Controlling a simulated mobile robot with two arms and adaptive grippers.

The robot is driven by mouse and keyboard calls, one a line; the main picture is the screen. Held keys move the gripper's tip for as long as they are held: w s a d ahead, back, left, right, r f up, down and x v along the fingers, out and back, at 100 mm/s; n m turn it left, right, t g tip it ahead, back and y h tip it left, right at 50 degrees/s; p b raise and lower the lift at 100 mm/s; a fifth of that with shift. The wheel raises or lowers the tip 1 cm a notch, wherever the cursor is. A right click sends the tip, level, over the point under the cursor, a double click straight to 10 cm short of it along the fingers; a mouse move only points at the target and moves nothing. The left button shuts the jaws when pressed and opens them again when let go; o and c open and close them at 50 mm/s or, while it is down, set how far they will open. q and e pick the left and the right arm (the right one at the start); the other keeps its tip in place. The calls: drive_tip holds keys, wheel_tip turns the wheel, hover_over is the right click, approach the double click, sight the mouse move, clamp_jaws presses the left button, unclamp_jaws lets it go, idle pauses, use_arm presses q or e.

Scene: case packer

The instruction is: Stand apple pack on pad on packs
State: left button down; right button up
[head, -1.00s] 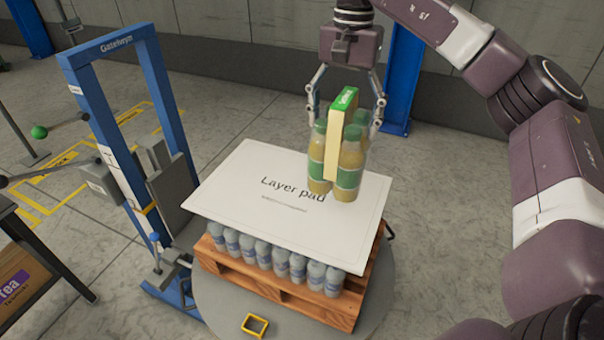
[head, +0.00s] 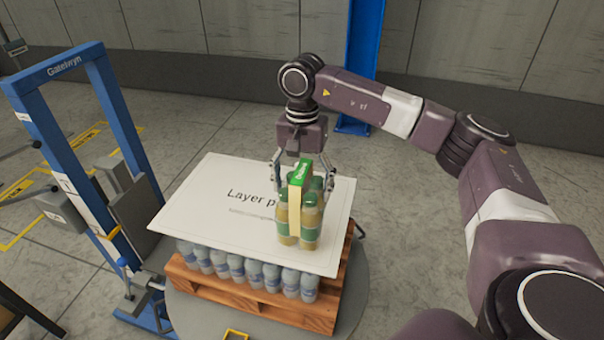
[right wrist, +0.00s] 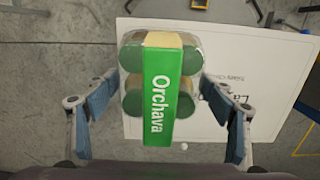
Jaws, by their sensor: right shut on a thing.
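The apple pack (head: 300,212) is a bundle of yellow-green bottles with green caps and a green-and-cream carton sleeve. It is upright over the right part of the white layer pad (head: 232,220). My right gripper (head: 304,184) is shut on it from above, one finger on each side. In the right wrist view the pack (right wrist: 158,90) shows its green "Orchava" top between the fingers, with the pad (right wrist: 265,55) below. I cannot tell whether the pack's base touches the pad. The pad lies on packs of grey-blue bottles (head: 237,270). My left gripper is not in view.
The bottle packs stand on a wooden pallet (head: 262,302) on a round grey plate (head: 352,308). A blue "Gatelwyn" frame (head: 112,115) stands close on the left. A blue post (head: 362,60) is behind by the wall. The pad's left half is bare.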

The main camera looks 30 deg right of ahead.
sight(302, 169)
wheel_tip(302, 169, down, 4)
drive_tip(key=shift+r+p, duration=0.1)
drive_tip(key=shift+p, duration=0.45)
drive_tip(key=o, duration=1.9)
drive_tip(key=shift+s, duration=0.1)
drive_tip(key=r+b, duration=0.1)
drive_tip(key=r, duration=0.2)
drive_tip(key=r+b, duration=0.1)
drive_tip(key=r, duration=0.3)
drive_tip(key=r+b, duration=0.2)
drive_tip(key=r, duration=0.2)
drive_tip(key=shift+w+d, duration=0.15)
drive_tip(key=shift+w, duration=0.15)
drive_tip(key=shift+r, duration=0.4)
